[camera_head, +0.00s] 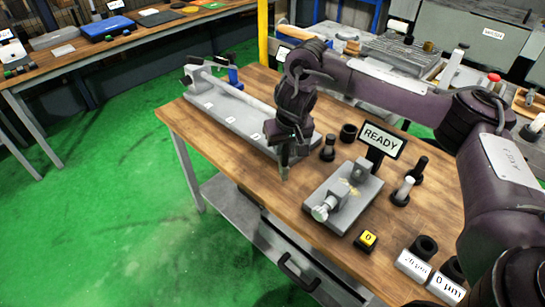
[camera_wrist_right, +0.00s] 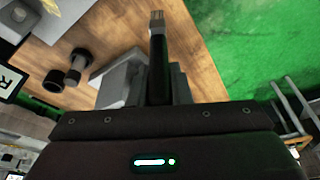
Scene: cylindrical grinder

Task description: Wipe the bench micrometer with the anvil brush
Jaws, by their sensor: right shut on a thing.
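The bench micrometer (camera_head: 342,200) is a grey block with a round knob at its front left, on the wooden bench. A tan patch shows on its top. My right gripper (camera_head: 286,150) is left of and behind it, pointing down and apart from it. It is shut on the anvil brush (camera_wrist_right: 157,45), a dark handle with a pale bristle tip in the right wrist view. In the head view the brush tip (camera_head: 284,174) hangs down over the bench. My left gripper is not in view.
A "READY" display (camera_head: 381,140) stands behind the micrometer. A long grey fixture (camera_head: 232,112) lies to the left. Small dark holders and pins (camera_head: 403,191) stand to the right. A yellow-topped button (camera_head: 368,238) is at the front. Bare wood (camera_head: 262,190) lies left of the micrometer.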

